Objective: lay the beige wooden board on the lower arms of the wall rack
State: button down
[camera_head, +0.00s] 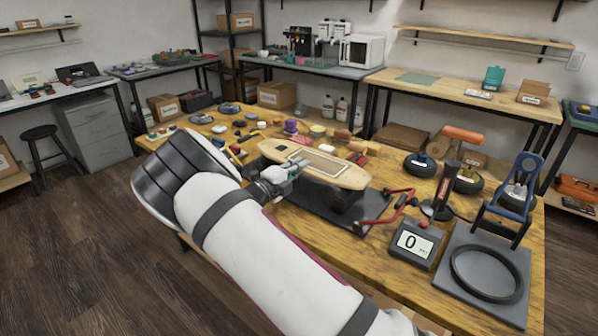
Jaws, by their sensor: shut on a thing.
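The beige wooden board (345,178), shaped like a skateboard deck with a pale rectangle on top, is level above a dark mat on the workbench. A dark part shows under its right end. I cannot tell whether the board touches what is below. My gripper (291,172) is shut on the board's near left edge; the fingertips are small and partly hidden. I cannot clearly make out the wall rack. Dark brackets (557,9) show at the top edge, cut off by the frame.
The wooden workbench (385,262) is crowded with wheels, tools and small parts. A red-handled clamp (400,199), a scale (412,243) and a blue stand (512,195) stand right of the board. A wooden wall shelf (485,38) is at upper right.

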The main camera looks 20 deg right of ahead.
jog(key=shift+r, duration=0.2)
jog(key=s+a+r+p, duration=0.5)
jog(key=s+a+p, duration=0.1)
jog(key=a, duration=0.3)
jog(key=shift+s+a, duration=0.35)
jog(key=shift+s, duration=0.15)
dwell(0.3)
